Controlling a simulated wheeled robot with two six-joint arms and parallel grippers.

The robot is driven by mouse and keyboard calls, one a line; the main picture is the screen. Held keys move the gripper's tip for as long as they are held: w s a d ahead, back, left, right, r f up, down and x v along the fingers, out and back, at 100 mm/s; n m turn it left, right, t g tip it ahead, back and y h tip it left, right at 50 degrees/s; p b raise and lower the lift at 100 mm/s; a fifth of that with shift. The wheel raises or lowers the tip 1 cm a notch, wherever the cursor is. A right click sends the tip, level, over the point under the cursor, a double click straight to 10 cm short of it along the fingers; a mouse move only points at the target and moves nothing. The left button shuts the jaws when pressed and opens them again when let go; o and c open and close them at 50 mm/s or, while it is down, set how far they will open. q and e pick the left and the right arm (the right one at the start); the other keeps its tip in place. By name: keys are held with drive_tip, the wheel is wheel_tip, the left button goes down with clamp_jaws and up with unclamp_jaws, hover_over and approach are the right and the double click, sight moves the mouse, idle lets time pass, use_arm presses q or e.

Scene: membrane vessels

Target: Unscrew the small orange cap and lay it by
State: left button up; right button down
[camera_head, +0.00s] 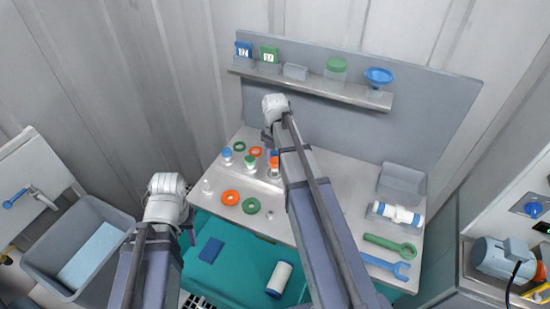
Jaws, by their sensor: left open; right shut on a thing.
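The small orange cap (274,161) shows on a small clear vessel (274,172) on the grey workbench, at the right end of a short row. My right gripper (268,140) is shut at the back of the bench, beyond this vessel. Its fingertips are mostly hidden by my own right arm, so what it holds cannot be made out. My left gripper (190,232) is open, low at the left, off the front left of the bench; its fingers show only partly.
A blue-capped vessel (227,155) and a green-capped vessel (250,161) stand left of the orange one. Orange ring (231,197) and green ring (250,206) lie in front. A green wrench (390,244) and blue wrench (385,265) lie right. A shelf (310,85) runs behind.

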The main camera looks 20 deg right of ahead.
sight(275, 161)
drive_tip(key=shift+r+p, duration=1.7)
drive_tip(key=shift+r, duration=0.15)
